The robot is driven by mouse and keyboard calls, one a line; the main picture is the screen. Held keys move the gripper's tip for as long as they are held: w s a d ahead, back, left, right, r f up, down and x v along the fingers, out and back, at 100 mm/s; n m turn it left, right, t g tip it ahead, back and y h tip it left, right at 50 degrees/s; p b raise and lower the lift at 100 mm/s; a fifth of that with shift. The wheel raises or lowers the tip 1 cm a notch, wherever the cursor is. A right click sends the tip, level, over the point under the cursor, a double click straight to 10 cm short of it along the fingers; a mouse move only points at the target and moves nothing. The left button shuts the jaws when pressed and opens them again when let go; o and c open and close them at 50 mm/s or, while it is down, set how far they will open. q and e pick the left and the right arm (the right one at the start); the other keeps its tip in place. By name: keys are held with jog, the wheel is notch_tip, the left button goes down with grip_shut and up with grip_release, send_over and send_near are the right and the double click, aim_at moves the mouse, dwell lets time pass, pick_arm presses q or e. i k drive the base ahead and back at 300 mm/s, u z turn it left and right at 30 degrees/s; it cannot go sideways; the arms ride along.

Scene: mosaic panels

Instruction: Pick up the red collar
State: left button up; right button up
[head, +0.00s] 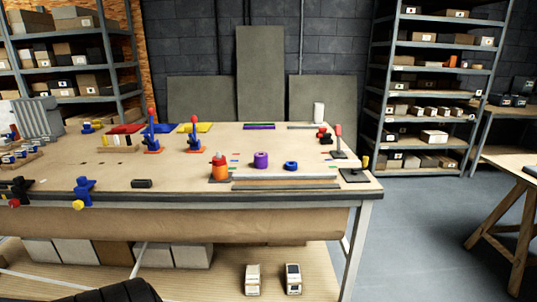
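A red ring-like piece (219,160), which looks like the red collar, sits on top of an orange cylinder (220,173) near the middle of the workbench. The two look stacked, but I cannot tell whether the red piece is around the orange one or only on it. A purple collar (261,160) and a smaller blue collar (291,166) stand apart to its right. Neither of my grippers is in view.
The workbench (170,171) also carries blue-and-red upright tools (194,136), a black block (142,183), blue clamps at the front left edge (83,192) and a red-knobbed stand (338,145) at right. Bare tabletop lies around the black block. Shelving (437,67) stands behind right.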

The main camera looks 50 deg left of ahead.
aim_at(216, 162)
jog(key=u, duration=0.05)
jog(key=i, duration=1.05)
jog(key=u, duration=1.05)
jog(key=i, duration=0.7)
jog(key=u, duration=0.75)
